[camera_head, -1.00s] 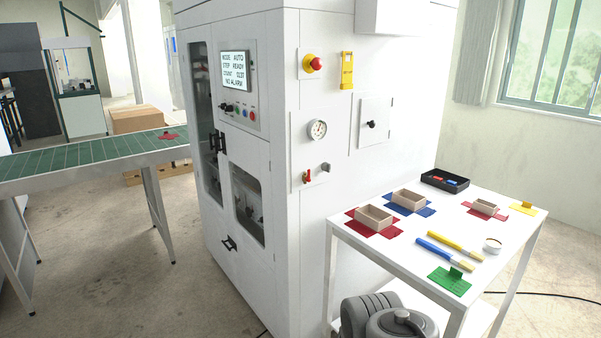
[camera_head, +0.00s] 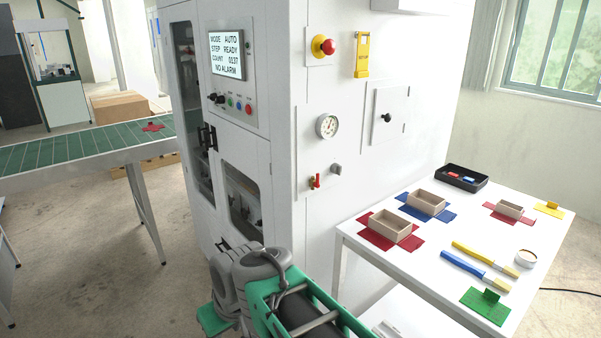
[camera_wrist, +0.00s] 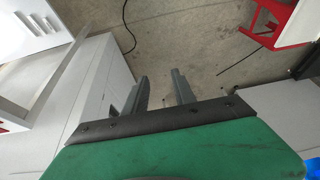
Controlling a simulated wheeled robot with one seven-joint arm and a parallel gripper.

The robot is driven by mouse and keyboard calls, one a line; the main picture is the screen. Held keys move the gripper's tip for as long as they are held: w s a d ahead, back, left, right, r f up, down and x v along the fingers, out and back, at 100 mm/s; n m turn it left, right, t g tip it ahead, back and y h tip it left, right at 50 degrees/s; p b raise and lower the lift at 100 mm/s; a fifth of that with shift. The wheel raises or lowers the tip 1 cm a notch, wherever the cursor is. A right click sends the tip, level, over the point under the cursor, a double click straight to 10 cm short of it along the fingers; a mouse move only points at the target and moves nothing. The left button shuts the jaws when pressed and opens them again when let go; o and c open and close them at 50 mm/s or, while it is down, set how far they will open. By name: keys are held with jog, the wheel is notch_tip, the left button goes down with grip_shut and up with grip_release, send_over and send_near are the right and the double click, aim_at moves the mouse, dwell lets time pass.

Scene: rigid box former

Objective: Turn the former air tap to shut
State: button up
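The air tap (camera_head: 316,182) has a red lever and sits low on the white side panel of the box former (camera_head: 345,70), below a round gauge (camera_head: 327,125). Its lever looks roughly upright. A small grey fitting (camera_head: 336,169) is to its right. In the head view my arm reaches in at the bottom, below the tap; my gripper is not clearly seen there. In the wrist view my gripper (camera_wrist: 162,82) shows two dark fingers standing apart with nothing between them. The tap is not seen in the wrist view.
A white table (camera_head: 400,278) with box trays, coloured blanks and brushes stands right of the panel. A red emergency button (camera_head: 328,46), a yellow tag (camera_head: 362,55) and a black knob (camera_head: 387,117) are above the tap. A green conveyor (camera_head: 80,148) is at left.

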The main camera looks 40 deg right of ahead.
jog(key=w+d+r+t+y, duration=0.1)
jog(key=w+d+r+t, duration=0.2)
jog(key=w+d, duration=0.65)
jog(key=w+d+r+t+y, duration=0.1)
jog(key=w+d+r+t, duration=0.25)
jog(key=w+d, duration=0.6)
jog(key=t+h+p, duration=0.2)
jog(key=t+p, duration=0.1)
jog(key=t, duration=0.4)
send_near(318, 174)
jog(key=w, duration=0.8)
jog(key=shift+w, duration=0.4)
jog(key=shift+c, duration=0.3)
grip_shut()
